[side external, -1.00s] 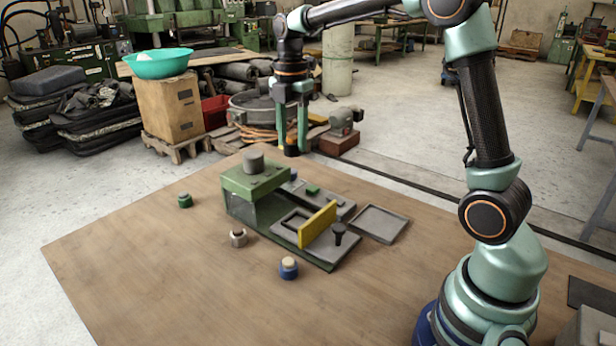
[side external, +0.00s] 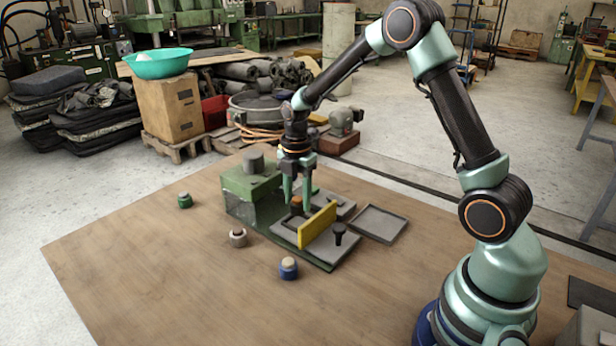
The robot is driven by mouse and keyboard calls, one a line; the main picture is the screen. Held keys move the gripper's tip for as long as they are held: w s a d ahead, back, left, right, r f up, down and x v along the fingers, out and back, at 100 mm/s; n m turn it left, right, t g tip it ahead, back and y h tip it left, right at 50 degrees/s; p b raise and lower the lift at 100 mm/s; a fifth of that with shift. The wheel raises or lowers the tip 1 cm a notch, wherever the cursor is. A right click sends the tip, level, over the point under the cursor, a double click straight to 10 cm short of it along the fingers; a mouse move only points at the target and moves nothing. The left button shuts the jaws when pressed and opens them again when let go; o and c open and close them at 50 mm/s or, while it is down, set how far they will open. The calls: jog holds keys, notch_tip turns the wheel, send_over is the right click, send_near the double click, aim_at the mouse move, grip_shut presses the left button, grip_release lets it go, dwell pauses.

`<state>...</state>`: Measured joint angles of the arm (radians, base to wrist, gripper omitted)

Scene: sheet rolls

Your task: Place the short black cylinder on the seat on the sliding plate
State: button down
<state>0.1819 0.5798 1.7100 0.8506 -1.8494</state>
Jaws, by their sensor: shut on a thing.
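My gripper (side external: 297,208) points straight down over the sliding plate (side external: 345,248), to the left of the upright yellow plate. It is shut on a small short dark cylinder (side external: 296,204) with an orange-brown top, held between its fingertips. The cylinder is just above or at the framed seat (side external: 279,226) in the plate; I cannot tell whether it touches. The fingers and the yellow plate hide part of the seat.
A green press body (side external: 240,190) with a grey cylinder on top stands left of my gripper. The yellow plate (side external: 318,224) and a black knob (side external: 339,230) rise close by on the right. Green (side external: 185,201), silver (side external: 238,239) and blue (side external: 289,270) small cylinders stand around. A tray (side external: 381,224) lies right.

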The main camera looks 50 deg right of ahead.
aim_at(298, 202)
jog(key=shift+f, duration=1.75)
jog(key=shift+f, duration=0.15)
jog(key=shift+c, duration=1.7)
grip_release()
